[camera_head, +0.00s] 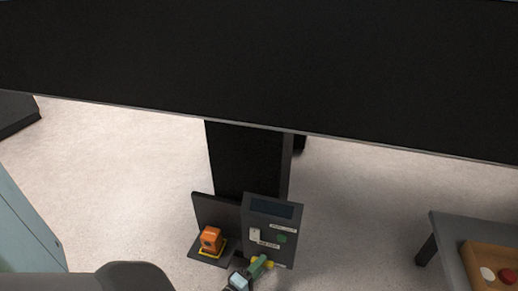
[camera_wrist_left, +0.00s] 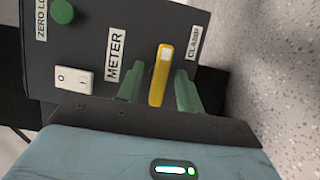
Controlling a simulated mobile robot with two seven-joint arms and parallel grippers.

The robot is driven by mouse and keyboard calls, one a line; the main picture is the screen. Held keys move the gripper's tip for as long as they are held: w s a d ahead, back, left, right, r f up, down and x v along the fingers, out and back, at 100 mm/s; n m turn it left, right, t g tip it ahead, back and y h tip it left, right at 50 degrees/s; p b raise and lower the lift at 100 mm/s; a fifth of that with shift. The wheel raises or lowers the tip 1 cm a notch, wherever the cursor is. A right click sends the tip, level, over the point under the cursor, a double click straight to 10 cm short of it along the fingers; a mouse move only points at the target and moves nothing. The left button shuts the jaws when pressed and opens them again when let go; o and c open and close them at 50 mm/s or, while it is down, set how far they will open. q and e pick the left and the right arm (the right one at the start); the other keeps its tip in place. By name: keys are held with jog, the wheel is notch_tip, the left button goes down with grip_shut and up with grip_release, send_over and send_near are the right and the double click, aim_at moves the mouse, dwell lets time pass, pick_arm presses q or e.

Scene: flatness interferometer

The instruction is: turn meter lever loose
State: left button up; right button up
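The meter box (camera_head: 285,222) is a dark grey panel with a dark display at its top, low in the middle of the head view. Its yellow lever with a pale end (camera_wrist_left: 160,75) shows in the left wrist view, between the METER label (camera_wrist_left: 116,56) and the CLAMP label (camera_wrist_left: 194,41). My left gripper (camera_wrist_left: 160,92) has its two green fingers on either side of the lever, with a gap visible on each side. It also shows at the box's lower edge in the head view (camera_head: 258,267), covering part of the lever. My right gripper is not in view.
A white rocker switch (camera_wrist_left: 74,79) and a green knob (camera_wrist_left: 62,11) sit on the panel beside the lever. An orange device (camera_head: 210,239) stands left of the box. A large black slab (camera_head: 260,65) spans above. A table with a wooden tray (camera_head: 470,265) is at right.

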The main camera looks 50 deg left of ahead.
pick_arm(q)
jog(key=c, duration=0.7)
grip_shut()
